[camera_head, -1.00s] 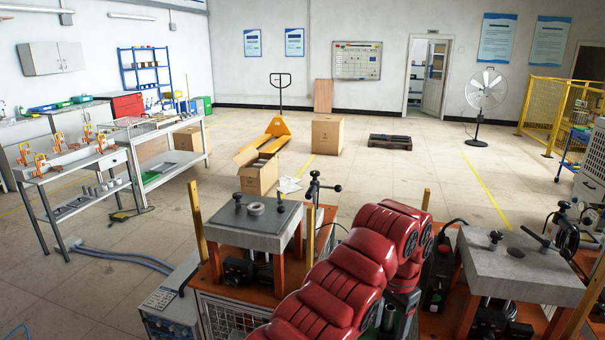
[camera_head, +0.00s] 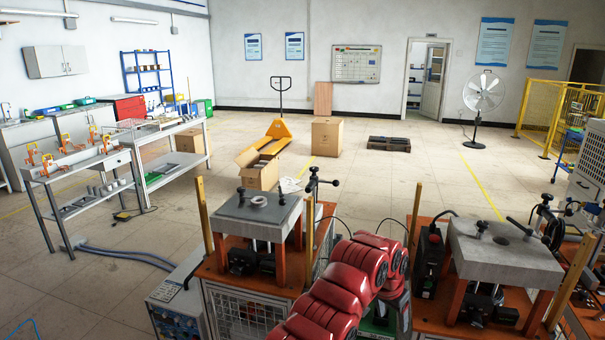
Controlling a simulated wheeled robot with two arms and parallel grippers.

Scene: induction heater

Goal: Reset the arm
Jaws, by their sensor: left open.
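My left arm (camera_head: 340,292), with red rounded links, rises from the bottom middle and bends over at its top. Its dark wrist points down between two heater stations. My left gripper (camera_head: 391,318) hangs below the wrist near the bottom edge. It is open, and no held object shows; its fingertips are small and partly hidden. The left station has a grey top (camera_head: 236,209) with a small ring (camera_head: 258,201) lying on it. The right station has a grey top (camera_head: 500,262) with a dark round hole. My right gripper is not in view.
Yellow posts (camera_head: 203,216) stand beside the stations, close to my arm. A control box (camera_head: 175,298) is at lower left. Open floor (camera_head: 400,180) lies beyond the stations, with cartons (camera_head: 327,136) and a yellow pallet truck (camera_head: 279,130). A workbench (camera_head: 95,160) stands at left.

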